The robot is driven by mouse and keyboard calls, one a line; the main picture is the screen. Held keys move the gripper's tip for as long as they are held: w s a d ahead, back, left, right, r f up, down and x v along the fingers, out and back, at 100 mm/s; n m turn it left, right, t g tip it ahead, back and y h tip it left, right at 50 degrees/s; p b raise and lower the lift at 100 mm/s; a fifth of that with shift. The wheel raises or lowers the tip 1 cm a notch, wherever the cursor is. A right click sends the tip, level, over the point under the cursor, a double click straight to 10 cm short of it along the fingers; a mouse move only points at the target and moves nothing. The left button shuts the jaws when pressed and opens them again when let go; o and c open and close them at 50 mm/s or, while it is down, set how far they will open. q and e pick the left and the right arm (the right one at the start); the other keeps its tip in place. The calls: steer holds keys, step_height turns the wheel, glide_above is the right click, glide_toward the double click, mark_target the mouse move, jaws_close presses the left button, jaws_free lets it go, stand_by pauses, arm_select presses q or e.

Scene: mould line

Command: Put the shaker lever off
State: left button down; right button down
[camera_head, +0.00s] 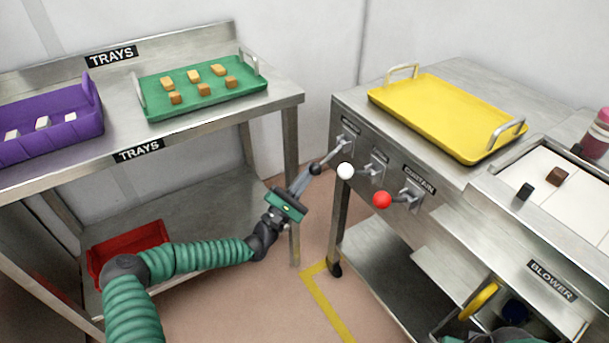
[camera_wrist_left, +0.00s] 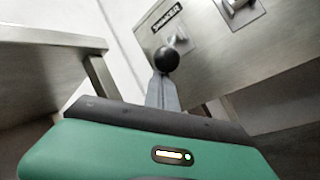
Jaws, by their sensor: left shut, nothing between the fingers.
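The shaker lever is the leftmost of three on the front of the steel machine. Its black knob (camera_head: 315,168) sticks out on a metal rod toward the left. The knob also shows in the left wrist view (camera_wrist_left: 167,59), with a label plate (camera_wrist_left: 166,17) on the panel behind it. My left gripper (camera_head: 304,178) is shut and empty. Its fingertips (camera_wrist_left: 164,84) are right at the black knob, and I cannot tell whether they touch it. The fingers hide the lower side of the knob in the wrist view.
A white-knobbed lever (camera_head: 345,171) and a red-knobbed lever (camera_head: 382,200) stand close to the right. A yellow tray (camera_head: 440,112) lies on the machine top. The left bench holds a green tray (camera_head: 150,99) and a purple tray (camera_head: 60,136). Floor between is open.

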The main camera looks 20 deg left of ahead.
stand_by(0.4)
arm_select(q)
step_height(320, 180, up, 11)
steer(key=s+a+m+g+y+p, duration=0.1)
steer(key=g+p, duration=0.7)
steer(key=p, duration=1.8)
steer(key=shift+s+a+m+g+y+p, duration=0.3)
steer(key=shift+s+m+g+y, duration=0.15)
steer(key=shift+m+y, duration=0.5)
steer(key=shift+d, duration=0.15)
